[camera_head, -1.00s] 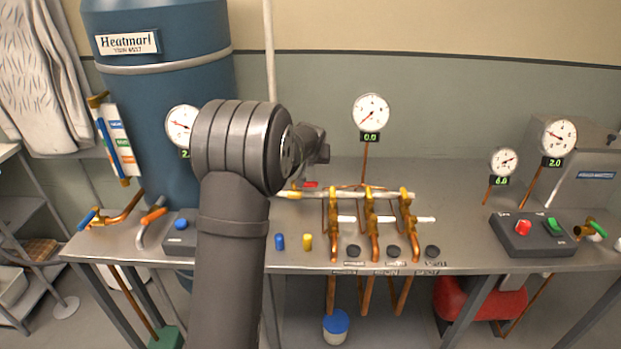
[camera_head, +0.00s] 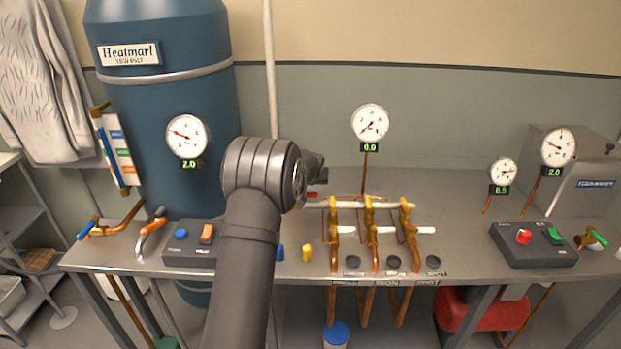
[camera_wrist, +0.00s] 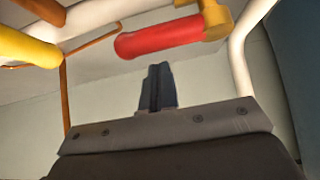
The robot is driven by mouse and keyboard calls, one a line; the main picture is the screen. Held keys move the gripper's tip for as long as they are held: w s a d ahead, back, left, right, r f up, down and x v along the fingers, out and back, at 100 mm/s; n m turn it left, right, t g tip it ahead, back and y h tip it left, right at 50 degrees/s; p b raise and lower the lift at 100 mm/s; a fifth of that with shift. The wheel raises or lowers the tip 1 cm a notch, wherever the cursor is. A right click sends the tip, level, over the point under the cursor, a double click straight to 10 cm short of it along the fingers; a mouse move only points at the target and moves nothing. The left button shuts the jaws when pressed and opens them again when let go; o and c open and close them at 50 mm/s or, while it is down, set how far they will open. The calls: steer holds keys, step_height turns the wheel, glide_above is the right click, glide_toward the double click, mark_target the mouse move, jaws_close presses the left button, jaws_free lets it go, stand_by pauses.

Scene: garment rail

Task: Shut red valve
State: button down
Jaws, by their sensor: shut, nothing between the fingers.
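The red valve handle (camera_wrist: 165,37) is a rounded lever on a brass fitting (camera_wrist: 215,18) in the wrist view. In the head view a bit of the red handle (camera_head: 312,195) shows just below my gripper (camera_head: 318,168), at the left end of the white manifold pipe. My gripper (camera_wrist: 158,72) is shut and empty. Its fingertips point towards the red handle and appear just apart from it. The arm hides part of the pipework in the head view.
A yellow handle (camera_wrist: 25,47) and pale pipes flank the red handle. Brass valves with copper pipes (camera_head: 370,235) stand to the right. A black box with red and green buttons (camera_head: 534,245) sits at the right. A switch box (camera_head: 190,256) and yellow peg (camera_head: 307,252) are near the front.

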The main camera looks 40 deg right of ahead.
mark_target(311, 193)
steer(key=shift+s+a+f, duration=0.3)
steer(key=shift+s+a, duration=0.6)
steer(key=shift+s, duration=0.05)
